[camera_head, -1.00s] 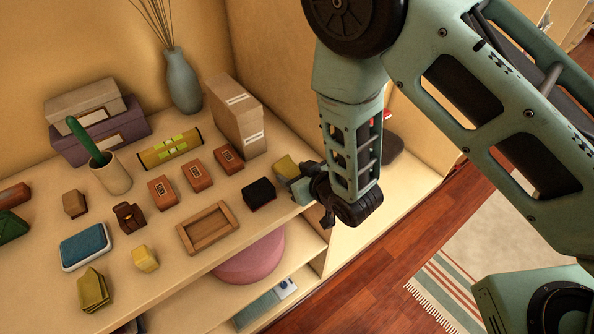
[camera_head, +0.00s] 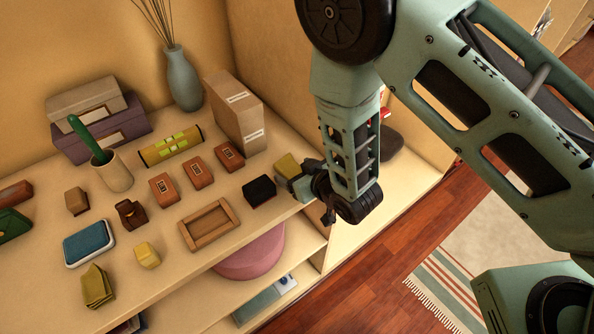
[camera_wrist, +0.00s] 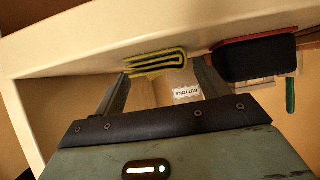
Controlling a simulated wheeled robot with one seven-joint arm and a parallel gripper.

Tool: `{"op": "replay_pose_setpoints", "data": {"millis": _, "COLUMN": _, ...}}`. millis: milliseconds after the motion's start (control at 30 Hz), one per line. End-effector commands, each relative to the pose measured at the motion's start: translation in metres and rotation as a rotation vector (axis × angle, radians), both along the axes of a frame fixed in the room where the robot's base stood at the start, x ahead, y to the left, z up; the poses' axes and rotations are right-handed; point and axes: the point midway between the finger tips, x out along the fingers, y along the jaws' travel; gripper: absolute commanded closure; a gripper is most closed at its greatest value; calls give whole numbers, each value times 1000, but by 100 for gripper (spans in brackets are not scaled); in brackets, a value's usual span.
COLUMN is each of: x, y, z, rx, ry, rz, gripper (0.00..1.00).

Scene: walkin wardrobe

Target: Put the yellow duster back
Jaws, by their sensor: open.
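A folded yellow duster (camera_head: 287,165) lies on the shelf top near its right end, beside a black block. My gripper (camera_head: 301,186) is at the shelf's front edge, right up to the duster, and partly hides it. In the wrist view the duster (camera_wrist: 157,63) shows as a stack of yellow-edged folds, between the two open fingers (camera_wrist: 165,85). I cannot tell whether the fingers touch it. A second folded olive-yellow cloth (camera_head: 97,287) lies at the front left of the shelf.
The black block (camera_head: 260,191) sits close left of the duster; it also shows in the wrist view (camera_wrist: 255,58). A tall cardboard box (camera_head: 238,115) stands behind. A wooden tray (camera_head: 209,226), small boxes and a yellow cube (camera_head: 147,255) lie further left.

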Motion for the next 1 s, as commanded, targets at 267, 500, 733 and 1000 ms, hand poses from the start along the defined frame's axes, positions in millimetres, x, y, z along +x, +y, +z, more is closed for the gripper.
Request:
{"op": "replay_pose_setpoints", "data": {"millis": 267, "x": -35, "y": -23, "z": 21, "rx": 0, "ry": 1, "rz": 0, "gripper": 26}}
{"op": "replay_pose_setpoints", "data": {"millis": 500, "x": -66, "y": -45, "z": 43, "rx": 0, "ry": 1, "rz": 0, "gripper": 26}}
{"op": "replay_pose_setpoints", "data": {"millis": 733, "x": -75, "y": -51, "z": 56, "rx": -3, "ry": 3, "rz": -1, "gripper": 26}}
{"op": "replay_pose_setpoints", "data": {"millis": 1000, "x": -84, "y": -57, "z": 60, "rx": -2, "ry": 1, "rz": -1, "gripper": 26}}
